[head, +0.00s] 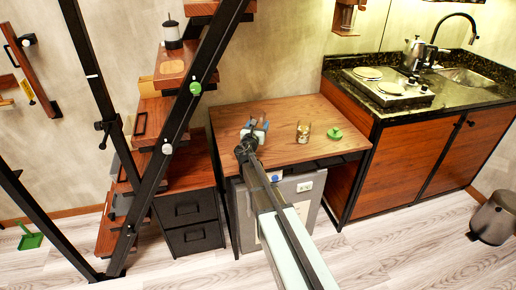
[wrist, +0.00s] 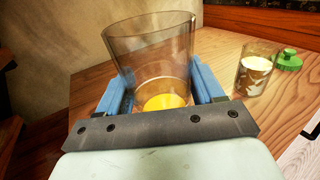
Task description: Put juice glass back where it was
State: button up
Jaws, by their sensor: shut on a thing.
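The juice glass, a clear, wide, straight-walled glass (wrist: 150,50), stands upright between the blue fingers of my gripper (wrist: 161,88) in the wrist view. The fingers are shut on its two sides. Something yellow shows low down, seen through the glass; I cannot tell if it is inside or behind. In the head view my gripper (head: 255,128) is over the left-middle part of the wooden desk (head: 280,106), and the glass is hard to make out there. I cannot tell whether its base touches the desk top.
A smaller patterned glass (head: 304,132) and a green object (head: 334,132) stand on the desk to the right of my gripper. Stairs with a black rail (head: 185,105) rise at left. A counter with a stove (head: 388,90) adjoins at right. The desk's back is clear.

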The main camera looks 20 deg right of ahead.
jog(key=shift+f, duration=4.5)
jog(key=shift+f, duration=0.2)
jog(key=o, duration=1.3)
jog(key=shift+c, duration=0.2)
jog(key=shift+r, duration=0.15)
jog(key=shift+s+a, duration=0.15)
jog(key=shift+s, duration=0.1)
jog(key=v, duration=1.1)
jog(key=shift+s+a, duration=0.1)
jog(key=shift+s, duration=0.1)
